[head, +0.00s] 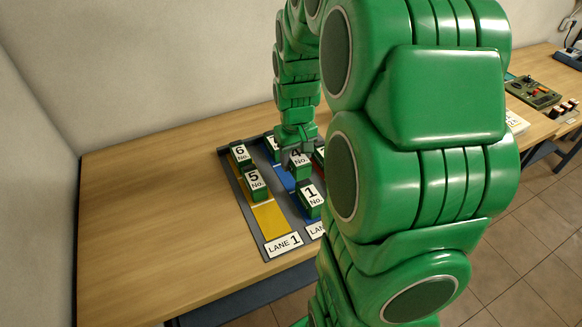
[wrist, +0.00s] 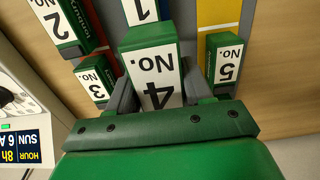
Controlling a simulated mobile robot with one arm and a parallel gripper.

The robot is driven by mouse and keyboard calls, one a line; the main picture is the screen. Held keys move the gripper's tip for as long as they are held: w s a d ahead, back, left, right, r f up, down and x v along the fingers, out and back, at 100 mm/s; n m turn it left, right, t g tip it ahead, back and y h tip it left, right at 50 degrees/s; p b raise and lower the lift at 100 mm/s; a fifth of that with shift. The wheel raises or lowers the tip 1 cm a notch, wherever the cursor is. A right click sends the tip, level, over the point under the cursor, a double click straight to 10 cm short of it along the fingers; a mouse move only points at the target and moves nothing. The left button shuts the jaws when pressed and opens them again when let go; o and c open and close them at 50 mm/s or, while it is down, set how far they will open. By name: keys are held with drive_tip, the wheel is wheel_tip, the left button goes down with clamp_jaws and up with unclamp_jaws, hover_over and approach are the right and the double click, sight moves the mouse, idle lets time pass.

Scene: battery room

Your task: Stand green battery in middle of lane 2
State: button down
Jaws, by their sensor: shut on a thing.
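My gripper (head: 297,146) is shut on a green battery with a white top marked No. 4 (head: 299,165). The wrist view shows the grey fingers (wrist: 157,82) on both sides of this battery (wrist: 156,70). It is over the blue lane 2 (head: 284,180), between battery No. 1 (head: 311,197) at the near end and a partly hidden battery (head: 271,144) at the far end. I cannot tell whether it touches the lane floor. The grey lane tray (head: 246,207) lies on the table; my arm hides its right side.
Batteries No. 6 (head: 240,156) and No. 5 (head: 256,183) stand in yellow lane 1 (head: 270,216). In the wrist view, No. 2 (wrist: 61,20) and No. 3 (wrist: 92,80) are on the left. The wooden table (head: 140,200) is clear left of the tray.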

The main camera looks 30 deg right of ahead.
drive_tip(key=shift+w+d+f, duration=0.2)
drive_tip(key=shift+w+f, duration=0.7)
drive_tip(key=shift+f, duration=0.15)
drive_tip(key=shift+w+d+f, duration=0.25)
drive_tip(key=shift+w+f, duration=0.6)
drive_tip(key=shift+f, duration=0.15)
drive_tip(key=shift+w+d+f, duration=0.2)
drive_tip(key=shift+w+f, duration=0.7)
drive_tip(key=shift+f, duration=1.6)
drive_tip(key=shift+f, duration=0.15)
drive_tip(key=shift+c, duration=2.3)
unclamp_jaws()
wheel_tip(320, 180, up, 11)
drive_tip(key=s+a+r, duration=0.4)
drive_tip(key=s, duration=0.3)
drive_tip(key=s+a+r, duration=0.3)
drive_tip(key=s+a, duration=0.2)
drive_tip(key=s, duration=0.2)
drive_tip(key=s+a+g, duration=0.1)
drive_tip(key=s+a, duration=0.1)
drive_tip(key=s, duration=0.7)
drive_tip(key=s+a+r, duration=0.1)
drive_tip(key=s+a, duration=0.1)
drive_tip(key=s, duration=0.7)
drive_tip(key=shift+a+r+g, duration=0.2)
drive_tip(key=shift+r+g, duration=0.1)
drive_tip(key=shift+g, duration=0.1)
